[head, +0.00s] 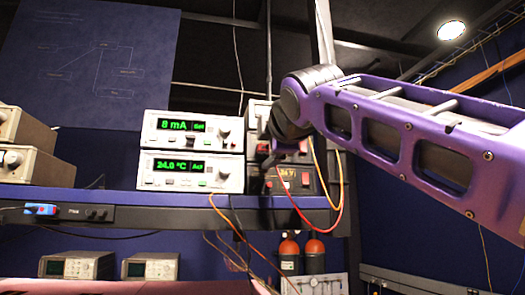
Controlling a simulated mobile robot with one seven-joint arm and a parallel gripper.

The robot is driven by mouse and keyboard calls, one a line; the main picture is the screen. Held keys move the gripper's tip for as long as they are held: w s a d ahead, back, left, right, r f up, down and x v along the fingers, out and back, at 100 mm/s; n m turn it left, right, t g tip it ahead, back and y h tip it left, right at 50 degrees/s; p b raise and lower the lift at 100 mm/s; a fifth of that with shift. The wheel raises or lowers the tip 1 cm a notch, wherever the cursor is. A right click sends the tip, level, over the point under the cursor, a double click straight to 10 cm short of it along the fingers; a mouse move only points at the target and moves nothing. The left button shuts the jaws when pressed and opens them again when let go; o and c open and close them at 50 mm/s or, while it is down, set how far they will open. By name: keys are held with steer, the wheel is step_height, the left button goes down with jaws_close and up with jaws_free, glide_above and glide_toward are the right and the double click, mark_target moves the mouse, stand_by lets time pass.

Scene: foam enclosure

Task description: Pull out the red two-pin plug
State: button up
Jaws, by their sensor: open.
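The white upper instrument (193,131) reads 8 mA and the lower one (190,171) reads 24.0 °C. To their right is a dark unit (311,183) with a lit label, red parts and attached red and orange wires. A small red piece (263,148) shows beside my gripper; I cannot tell for sure whether it is the red two-pin plug. My gripper (266,168) is small and dark, in front of this unit's left side, and partly hides it. It is open; its fingertips are hard to make out, and I cannot tell whether they touch anything.
The instruments stand on a blue shelf (150,200) with a dark front strip. A blue connector (40,209) sits in the strip at left. Beige instruments (24,166) stand at far left. Loose wires (225,215) hang below the shelf, near red-topped cylinders (314,256).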

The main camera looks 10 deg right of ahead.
stand_by(0.7)
jaws_close()
stand_by(1.1)
steer(key=s+b, duration=0.2)
steer(key=s, duration=0.4)
stand_by(1.2)
